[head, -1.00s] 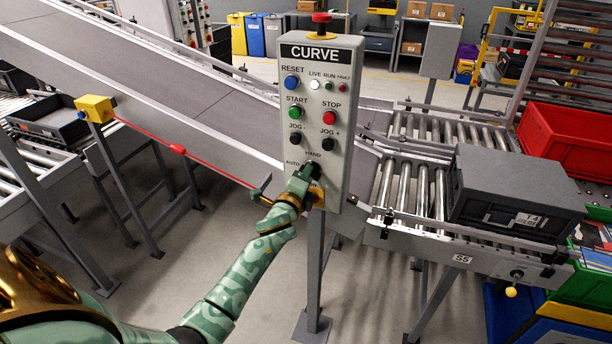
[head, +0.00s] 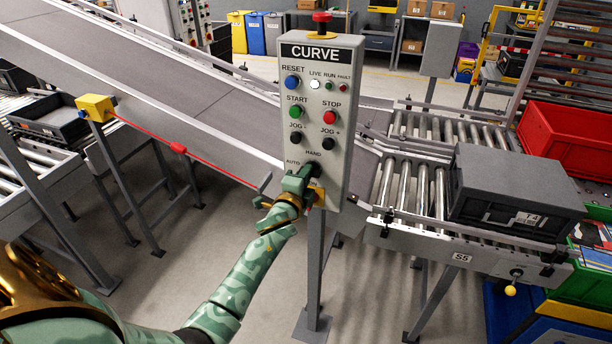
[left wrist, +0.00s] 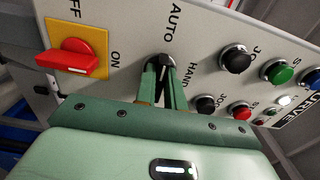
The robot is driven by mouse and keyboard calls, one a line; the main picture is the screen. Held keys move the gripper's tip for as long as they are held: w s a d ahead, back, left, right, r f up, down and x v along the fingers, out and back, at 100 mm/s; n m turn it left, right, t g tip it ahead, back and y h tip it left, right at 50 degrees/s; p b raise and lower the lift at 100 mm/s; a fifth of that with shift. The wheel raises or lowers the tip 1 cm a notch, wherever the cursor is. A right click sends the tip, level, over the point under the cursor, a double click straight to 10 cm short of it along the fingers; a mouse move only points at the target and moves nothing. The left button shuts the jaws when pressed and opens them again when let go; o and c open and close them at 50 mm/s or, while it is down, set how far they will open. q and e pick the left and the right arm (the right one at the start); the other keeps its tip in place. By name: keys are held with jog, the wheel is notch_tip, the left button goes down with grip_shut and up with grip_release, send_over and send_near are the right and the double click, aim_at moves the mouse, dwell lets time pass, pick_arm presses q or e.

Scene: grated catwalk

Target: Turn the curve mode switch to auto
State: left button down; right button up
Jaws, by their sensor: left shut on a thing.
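The grey CURVE control box (head: 343,110) stands on a post in the middle of the head view. Its black mode switch (left wrist: 162,62) is low on the panel, with the AUTO and HAND labels beside it. My left gripper (left wrist: 162,75) is shut on the switch, one finger on each side of its knob. In the head view the left gripper (head: 311,173) covers most of the switch. The fingers hide much of the knob, so I cannot tell exactly which label it points to. My right gripper is not in view.
A red rotary ON/OFF switch (left wrist: 70,58) on a yellow plate sits close beside my gripper. Jog, start, stop and reset buttons are above. A red pull cord (head: 178,149) runs at the left. A roller conveyor with a grey crate (head: 515,190) is at the right.

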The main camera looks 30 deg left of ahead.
pick_arm(q)
jog(key=c, duration=1.5)
grip_release()
jog(key=shift+s, duration=0.1)
jog(key=v, duration=1.6)
jog(key=shift+d, duration=0.15)
